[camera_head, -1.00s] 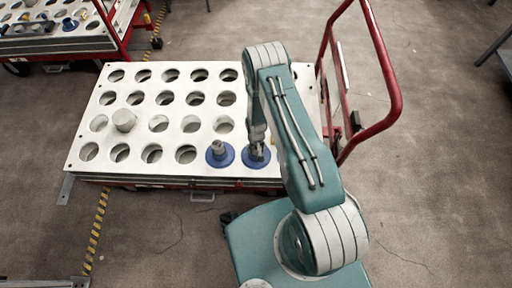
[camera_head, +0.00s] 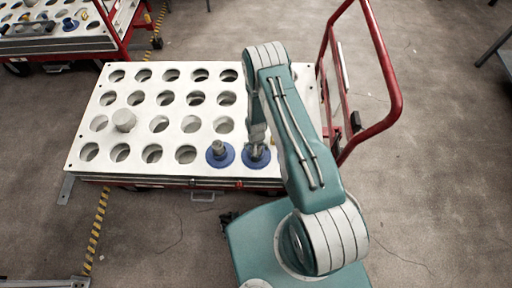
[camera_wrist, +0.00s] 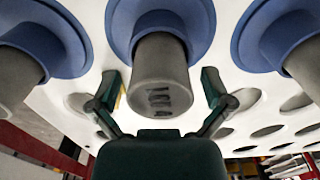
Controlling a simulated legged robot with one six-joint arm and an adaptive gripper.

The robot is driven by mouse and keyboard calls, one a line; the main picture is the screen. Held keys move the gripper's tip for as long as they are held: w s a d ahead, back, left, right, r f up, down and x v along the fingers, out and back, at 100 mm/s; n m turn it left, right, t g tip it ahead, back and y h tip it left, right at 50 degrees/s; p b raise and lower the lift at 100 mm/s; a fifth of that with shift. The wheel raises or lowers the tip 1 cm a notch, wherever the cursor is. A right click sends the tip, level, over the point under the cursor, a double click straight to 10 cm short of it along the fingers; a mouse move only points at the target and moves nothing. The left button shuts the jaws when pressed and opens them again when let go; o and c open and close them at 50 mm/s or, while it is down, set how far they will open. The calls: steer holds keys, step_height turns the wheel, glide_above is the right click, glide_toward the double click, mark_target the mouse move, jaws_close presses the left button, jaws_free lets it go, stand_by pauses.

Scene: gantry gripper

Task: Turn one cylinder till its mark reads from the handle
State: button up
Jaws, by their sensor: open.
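A grey cylinder with a wide blue flange (camera_head: 256,156) sits in the front row of the white holed cart top (camera_head: 80,157), under my arm. It also shows in the wrist view (camera_wrist: 160,75), with dark characters on its side facing the camera; I cannot read them surely. My gripper (camera_wrist: 160,92) is open, its fingers to either side of this cylinder with gaps. A second blue-flanged cylinder (camera_head: 219,153) stands just left of it.
The cart's red handle (camera_head: 392,95) rises at the right end. A plain grey cylinder (camera_head: 124,120) stands further left on the top, among several empty holes. Another holed cart (camera_head: 75,42) stands at the back left. The grey floor at the right is mostly clear.

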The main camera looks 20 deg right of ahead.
steer(key=shift+r, duration=0.1)
step_height(320, 180, up, 12)
steer(key=shift+f, duration=0.15)
stand_by(0.3)
step_height(320, 180, up, 31)
steer(key=n+t, duration=0.2)
steer(key=t, duration=0.1)
steer(key=s+r+n+t, duration=0.1)
steer(key=s+r+t, duration=0.1)
steer(key=s+r, duration=1.5)
steer(key=s, duration=0.3)
steer(key=shift+s+t, duration=0.3)
steer(key=shift+s, duration=0.05)
